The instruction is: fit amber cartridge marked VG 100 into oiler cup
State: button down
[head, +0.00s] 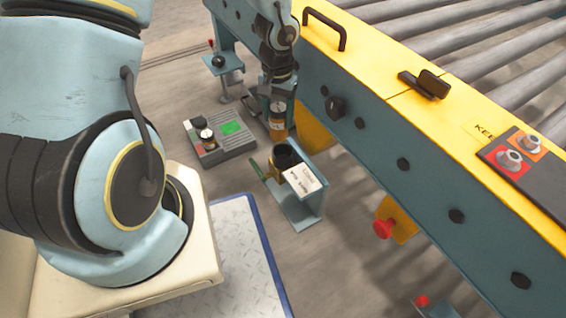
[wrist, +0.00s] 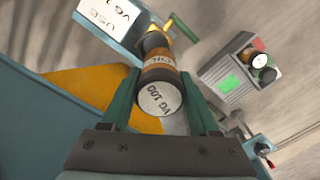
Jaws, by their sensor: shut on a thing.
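My gripper (head: 279,108) is shut on an amber cartridge (head: 277,132), which hangs below the fingers in the head view. In the wrist view the cartridge (wrist: 159,98) sits between my two green fingers (wrist: 160,76), its pale end cap marked VG 100 facing the camera. The oiler cup (head: 284,157) is a dark, open-topped cup on a blue-grey bracket, with a green lever beside it. The cartridge is behind the cup in the head view and appears apart from it. In the wrist view the cup (wrist: 154,41) is partly hidden beyond the cartridge.
A label plate (head: 301,180) stands beside the cup; it shows in the wrist view (wrist: 110,20) too. A grey case (head: 233,138) with a green panel and small round-topped items lies left of the cup. The yellow-edged conveyor frame (head: 390,160) borders the right side.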

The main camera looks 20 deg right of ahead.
aim_at(283, 132)
jog(key=f+b, duration=0.2)
jog(key=f, duration=0.1)
jog(key=s+d+f+b, duration=0.1)
jog(key=f, duration=0.1)
jog(key=shift+f, duration=0.2)
jog(key=shift+w+f+b, duration=0.1)
jog(key=shift+f+b, duration=1.15)
jog(key=shift+f, duration=1.2)
jog(key=shift+f, duration=0.15)
jog(key=shift+c, duration=0.7)
grip_release()
jog(key=shift+a, duration=0.1)
